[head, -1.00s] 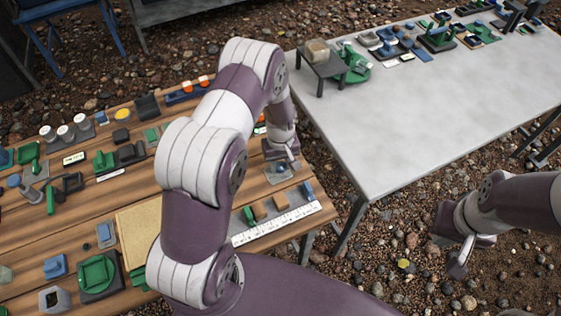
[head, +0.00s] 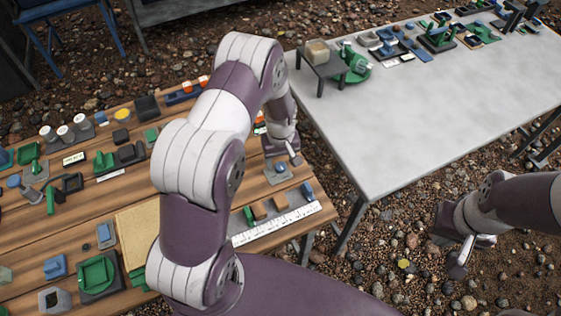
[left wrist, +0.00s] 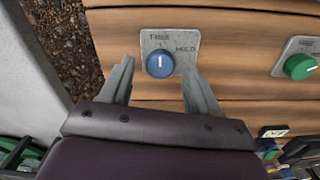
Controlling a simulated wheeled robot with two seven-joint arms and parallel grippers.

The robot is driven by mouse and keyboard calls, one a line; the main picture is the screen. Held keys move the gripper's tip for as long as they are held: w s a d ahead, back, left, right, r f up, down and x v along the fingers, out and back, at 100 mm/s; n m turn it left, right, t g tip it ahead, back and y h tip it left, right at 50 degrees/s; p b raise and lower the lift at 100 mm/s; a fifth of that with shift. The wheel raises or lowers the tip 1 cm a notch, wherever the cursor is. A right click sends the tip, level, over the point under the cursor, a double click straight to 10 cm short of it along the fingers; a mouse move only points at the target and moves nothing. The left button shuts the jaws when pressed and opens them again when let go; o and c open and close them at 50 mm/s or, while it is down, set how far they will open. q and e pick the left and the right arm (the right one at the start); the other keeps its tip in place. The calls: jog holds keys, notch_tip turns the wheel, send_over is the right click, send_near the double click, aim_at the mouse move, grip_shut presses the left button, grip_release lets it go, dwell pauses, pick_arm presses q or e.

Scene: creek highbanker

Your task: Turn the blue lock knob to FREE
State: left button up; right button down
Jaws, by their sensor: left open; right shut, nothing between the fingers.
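The blue lock knob (left wrist: 160,64) sits on a grey plate (left wrist: 148,42) marked FREE and HOLD. In the left wrist view its white mark stands upright, towards the FREE label. My left gripper (left wrist: 158,70) is open, with one finger on each side of the knob and a visible gap to each. In the head view the left gripper (head: 292,157) is low over the right end of the wooden table, beside the small plate (head: 279,175) with the knob. My right gripper (head: 460,262) is shut and empty, over the gravel at the right.
A green knob (left wrist: 300,67) on its own plate is to the right in the left wrist view. A white ruler strip (head: 275,225) and small blocks lie near the table edge. A grey table (head: 430,110) stands across a gap, mostly clear in front.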

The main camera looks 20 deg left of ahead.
aim_at(280, 165)
pick_arm(q)
notch_tip(280, 165, up, 11)
dwell(0.5)
jog(key=s+d+r+m+p, duration=0.1)
jog(key=s+r+m, duration=0.3)
jog(key=s, duration=0.3)
jog(key=s+d+r+m+t+p, duration=0.1)
jog(key=s+d+r+m, duration=0.1)
jog(key=s+r, duration=0.4)
jog(key=shift+s+d+m, duration=0.25)
jog(key=shift+s+m, duration=0.65)
jog(key=shift+s, duration=0.3)
jog(key=shift+s+r, duration=0.1)
